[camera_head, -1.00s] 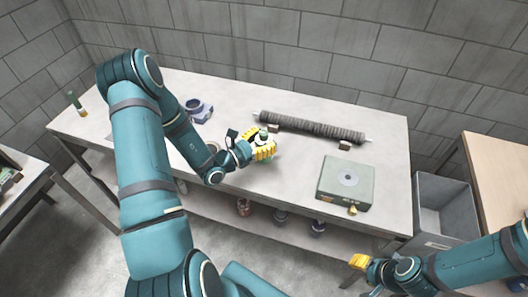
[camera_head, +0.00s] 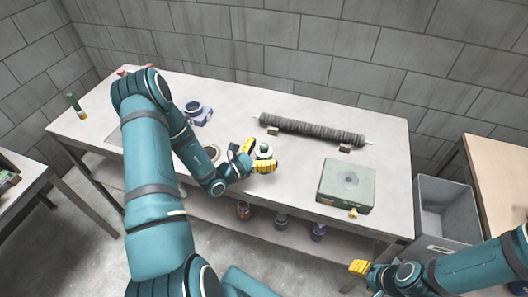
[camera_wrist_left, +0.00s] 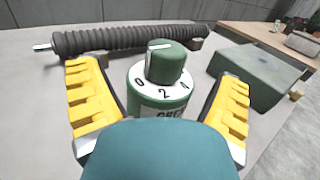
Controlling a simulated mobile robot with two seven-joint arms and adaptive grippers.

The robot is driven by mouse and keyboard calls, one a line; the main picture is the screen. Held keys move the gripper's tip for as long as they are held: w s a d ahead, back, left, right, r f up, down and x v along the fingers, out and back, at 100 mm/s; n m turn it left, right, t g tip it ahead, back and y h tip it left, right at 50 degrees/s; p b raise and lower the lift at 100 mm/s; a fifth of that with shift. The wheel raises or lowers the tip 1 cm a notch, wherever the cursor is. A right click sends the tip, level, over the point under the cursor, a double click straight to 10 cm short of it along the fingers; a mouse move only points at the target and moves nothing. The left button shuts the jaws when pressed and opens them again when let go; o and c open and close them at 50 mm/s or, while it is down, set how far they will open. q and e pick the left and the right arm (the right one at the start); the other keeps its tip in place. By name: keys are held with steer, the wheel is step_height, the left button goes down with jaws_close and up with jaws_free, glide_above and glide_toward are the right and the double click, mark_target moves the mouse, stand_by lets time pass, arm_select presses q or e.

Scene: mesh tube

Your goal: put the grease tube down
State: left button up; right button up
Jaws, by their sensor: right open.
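The grease tube (camera_head: 263,151) is a green cylinder with a white marked collar and a green cap. It stands upright on the table (camera_head: 300,168), between the fingers of my left gripper (camera_head: 258,157). In the left wrist view the grease tube (camera_wrist_left: 163,85) shows a gap to the yellow finger pad on each side. My left gripper (camera_wrist_left: 162,108) is open there, and my wrist housing hides the tube's lower part. My right gripper (camera_head: 359,268) is open and apart from the table, at the lower right of the head view.
A dark ribbed roller (camera_head: 310,131) lies behind the tube on small supports. A green box (camera_head: 346,185) stands to the right. A grey bin (camera_head: 447,210) stands beyond the table's right end.

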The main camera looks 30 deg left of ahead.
arm_select(q)
steer(key=shift+r, duration=0.1)
steer(key=shift+s+a+r, duration=0.1)
steer(key=v, duration=1.1)
steer(key=shift+s+a, duration=0.1)
steer(key=shift+s, duration=0.3)
steer(key=s+d+f+m+g+h, duration=0.2)
steer(key=d+m+g+h, duration=0.45)
steer(key=d, duration=0.55)
steer(key=s+d+f+m+g+y, duration=0.4)
steer(key=s+d+f+m+g, duration=0.2)
steer(key=s+d+m+g, duration=0.6)
steer(key=w+d+m+t+y, duration=0.2)
steer(key=w+m+t+y, duration=0.1)
steer(key=w+m, duration=0.5)
steer(key=m+y, duration=0.1)
steer(key=m, duration=0.2)
steer(key=shift+w+f+m+y, duration=0.25)
steer(key=shift+w+m+y, duration=0.1)
steer(key=shift+w, duration=0.05)
